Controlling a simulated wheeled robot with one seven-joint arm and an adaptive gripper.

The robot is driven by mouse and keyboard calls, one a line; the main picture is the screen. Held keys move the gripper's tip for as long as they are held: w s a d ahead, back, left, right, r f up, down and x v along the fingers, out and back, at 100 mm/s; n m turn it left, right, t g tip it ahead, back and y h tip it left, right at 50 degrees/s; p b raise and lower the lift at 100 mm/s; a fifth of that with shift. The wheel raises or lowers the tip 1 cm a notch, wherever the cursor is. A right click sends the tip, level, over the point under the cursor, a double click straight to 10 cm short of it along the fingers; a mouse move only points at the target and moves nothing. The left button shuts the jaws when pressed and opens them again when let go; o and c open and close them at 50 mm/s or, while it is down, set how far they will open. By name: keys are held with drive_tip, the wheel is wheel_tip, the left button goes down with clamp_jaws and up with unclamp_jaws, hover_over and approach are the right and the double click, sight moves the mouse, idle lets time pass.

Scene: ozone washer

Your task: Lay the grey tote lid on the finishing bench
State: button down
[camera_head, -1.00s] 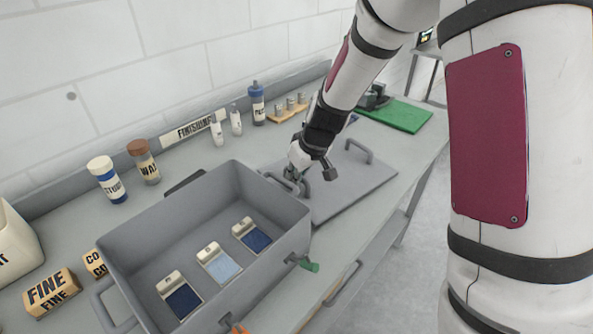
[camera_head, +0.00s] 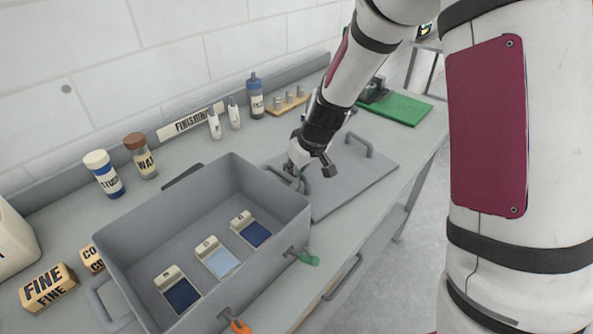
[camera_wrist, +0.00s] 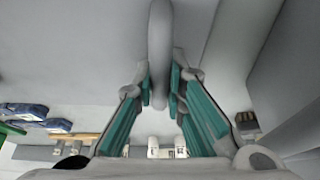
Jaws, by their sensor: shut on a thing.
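The grey tote lid (camera_head: 350,185) is a flat panel with two loop handles, right of the open tote on the finishing bench (camera_head: 62,228). It looks level and low over the bench top; I cannot tell whether its underside touches. My gripper (camera_head: 297,176) is at the lid's handle nearest the tote. In the wrist view, the teal-padded fingers of my gripper (camera_wrist: 160,82) are shut on the grey lid handle (camera_wrist: 160,40). In the head view the wrist partly hides that handle. The far lid handle (camera_head: 360,143) is free.
The grey tote (camera_head: 130,268) holds three blue-toned plates and stands close to the lid's left edge. Bottles (camera_head: 103,175), a green mat (camera_head: 400,109) and a peg block (camera_head: 287,104) line the back. Blocks marked FINE (camera_head: 47,288) are at left.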

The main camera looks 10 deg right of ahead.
drive_tip(key=shift+s+f+b, duration=0.2)
drive_tip(key=shift+f+b, duration=0.25)
drive_tip(key=shift+f, duration=0.4)
drive_tip(key=c, duration=1.6)
unclamp_jaws()
drive_tip(key=shift+f, duration=0.1)
drive_tip(key=shift+o, duration=0.2)
